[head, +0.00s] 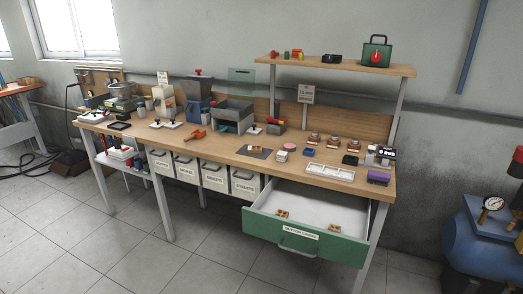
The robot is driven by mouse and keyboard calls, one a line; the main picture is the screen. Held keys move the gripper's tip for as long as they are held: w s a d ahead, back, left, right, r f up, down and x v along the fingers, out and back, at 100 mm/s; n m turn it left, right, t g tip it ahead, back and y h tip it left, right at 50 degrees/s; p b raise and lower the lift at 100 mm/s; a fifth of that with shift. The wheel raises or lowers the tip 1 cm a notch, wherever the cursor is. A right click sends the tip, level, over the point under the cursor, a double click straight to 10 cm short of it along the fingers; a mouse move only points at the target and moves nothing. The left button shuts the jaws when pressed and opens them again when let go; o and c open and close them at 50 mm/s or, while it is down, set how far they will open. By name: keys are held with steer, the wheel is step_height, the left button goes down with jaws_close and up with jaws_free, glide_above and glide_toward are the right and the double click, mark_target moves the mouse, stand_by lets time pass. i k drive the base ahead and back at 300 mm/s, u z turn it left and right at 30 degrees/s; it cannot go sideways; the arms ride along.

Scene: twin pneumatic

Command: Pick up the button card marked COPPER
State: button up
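A green-fronted drawer (300,243) under the right end of the workbench stands open. Its front label seems to read BUTTON CARDS. A similar small tan item lies on a dark mat (266,154) on the benchtop. Any marking on these is too small to read, so I cannot tell which is COPPER. My gripper is not in view.
The workbench (225,143) carries machines, a white tray (330,172), a purple block (378,178) and several small copper-topped items. Labelled bins (215,178) hang left of the drawer. A blue compressor (480,235) stands at right. The tiled floor in front is clear.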

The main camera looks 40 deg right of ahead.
mark_target(251, 149)
steer(key=u, duration=0.1)
steer(key=i, duration=0.95)
steer(key=z, duration=0.05)
